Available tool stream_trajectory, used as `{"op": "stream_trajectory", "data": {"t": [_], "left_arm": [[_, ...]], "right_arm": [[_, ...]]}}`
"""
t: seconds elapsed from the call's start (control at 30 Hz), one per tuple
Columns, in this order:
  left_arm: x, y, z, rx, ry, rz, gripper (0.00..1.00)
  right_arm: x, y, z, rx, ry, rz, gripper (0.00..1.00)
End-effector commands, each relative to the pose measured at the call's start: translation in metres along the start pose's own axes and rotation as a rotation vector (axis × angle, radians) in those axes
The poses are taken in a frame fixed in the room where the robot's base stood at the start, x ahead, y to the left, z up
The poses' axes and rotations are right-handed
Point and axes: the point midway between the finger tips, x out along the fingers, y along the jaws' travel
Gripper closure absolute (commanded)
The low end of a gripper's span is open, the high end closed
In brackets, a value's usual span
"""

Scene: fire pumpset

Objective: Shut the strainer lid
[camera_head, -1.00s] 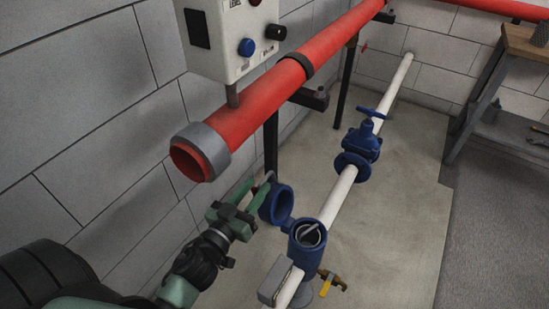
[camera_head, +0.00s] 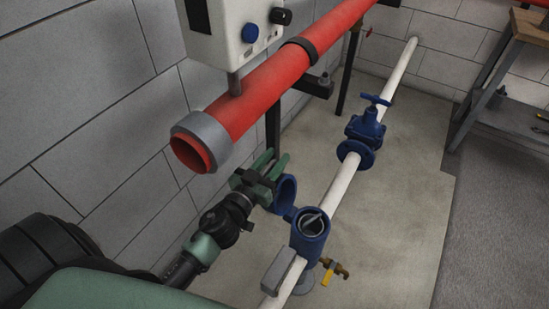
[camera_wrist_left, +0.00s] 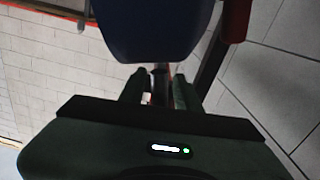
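The blue strainer body (camera_head: 309,244) stands on the white pipe, its round mouth open at the top with a grey part showing inside. Its blue lid (camera_head: 286,193) hangs open at the hinge on the body's left side, tilted up. My left gripper (camera_head: 272,165) is just left of and behind the lid, its two green fingers apart. In the left wrist view the lid (camera_wrist_left: 155,28) fills the top centre, just beyond the fingers (camera_wrist_left: 160,78), which show a gap with nothing clearly held. Whether a finger touches the lid I cannot tell. My right gripper is out of view.
A thick red pipe (camera_head: 262,98) runs above and behind the gripper, under a white control box (camera_head: 238,35). A blue valve (camera_head: 364,133) sits farther along the white pipe (camera_head: 340,194). A brass tap (camera_head: 335,268) juts right from the strainer. Floor right of the pipe is clear.

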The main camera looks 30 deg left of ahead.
Motion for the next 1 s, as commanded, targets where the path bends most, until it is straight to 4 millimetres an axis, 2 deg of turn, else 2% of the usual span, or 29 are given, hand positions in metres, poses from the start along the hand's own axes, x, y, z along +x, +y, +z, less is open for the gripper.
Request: {"op": "stream_trajectory", "data": {"t": [0.1, 0.13, 0.23, 0.27, 1.0], "left_arm": [[-0.0002, 0.0, 0.0003, 0.0, 0.0, 0.0, 0.67], [-0.0002, 0.0, 0.0002, 0.0, 0.0, 0.0, 0.7], [-0.0003, -0.0001, 0.0003, 0.0, 0.0, 0.0, 0.98], [-0.0003, -0.0001, 0.0003, 0.0, 0.0, 0.0, 1.0], [-0.0005, -0.001, 0.0003, 0.003, -0.001, -0.002, 1.0]], "right_arm": [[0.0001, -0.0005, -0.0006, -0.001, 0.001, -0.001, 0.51], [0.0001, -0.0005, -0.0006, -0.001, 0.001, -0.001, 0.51], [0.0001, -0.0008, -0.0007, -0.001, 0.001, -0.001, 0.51], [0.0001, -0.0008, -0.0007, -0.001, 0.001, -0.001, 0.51], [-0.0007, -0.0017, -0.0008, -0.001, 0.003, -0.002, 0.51]]}}
